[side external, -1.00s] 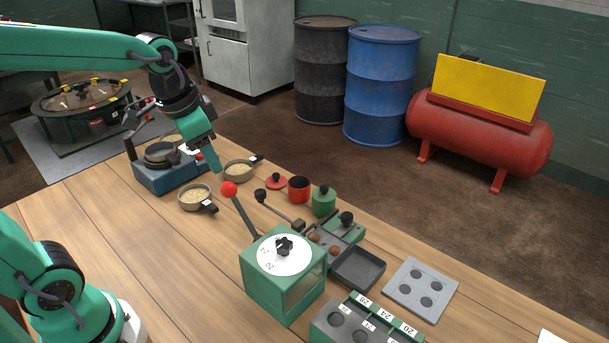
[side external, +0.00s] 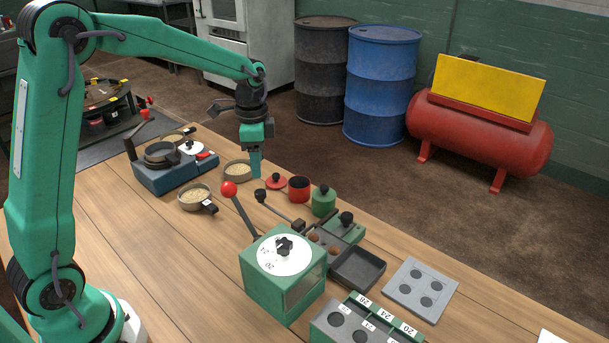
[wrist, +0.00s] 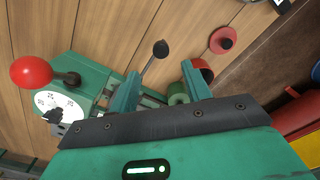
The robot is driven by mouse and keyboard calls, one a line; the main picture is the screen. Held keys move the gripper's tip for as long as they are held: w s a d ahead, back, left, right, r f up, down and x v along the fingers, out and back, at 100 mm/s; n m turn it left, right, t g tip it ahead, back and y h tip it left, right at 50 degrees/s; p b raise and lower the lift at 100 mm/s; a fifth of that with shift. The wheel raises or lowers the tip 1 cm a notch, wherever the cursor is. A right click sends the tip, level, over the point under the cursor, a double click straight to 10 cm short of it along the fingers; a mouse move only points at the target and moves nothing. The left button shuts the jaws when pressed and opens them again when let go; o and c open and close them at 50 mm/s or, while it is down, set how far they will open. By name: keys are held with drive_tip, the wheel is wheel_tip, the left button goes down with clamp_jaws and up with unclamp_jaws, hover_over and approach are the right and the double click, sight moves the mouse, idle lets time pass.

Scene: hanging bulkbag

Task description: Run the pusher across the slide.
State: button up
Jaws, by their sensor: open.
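The slide (side external: 345,236) is a low green unit with brown balls on it and a black knob on top. A thin rod with a black ball end, which looks like the pusher (side external: 279,208), reaches from it toward the upper left. Its black ball (wrist: 160,48) also shows in the wrist view, between and beyond my finger tips. My gripper (side external: 256,175) points down above the table, over the black ball's far side. In the wrist view my gripper (wrist: 158,76) is open, its two fingers apart with nothing held. Its palm hides most of the slide there.
A green box with a red-ball lever (side external: 229,189) stands in front of the slide. A red lid (side external: 277,181), red cup (side external: 299,189) and green jar (side external: 324,201) stand behind the rod. A dark tray (side external: 357,268) lies right.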

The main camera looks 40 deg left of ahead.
sight(260, 191)
drive_tip(key=shift+w+f, duration=0.1)
drive_tip(key=shift+f, duration=0.15)
drive_tip(key=shift+f, duration=3.8)
clamp_jaws()
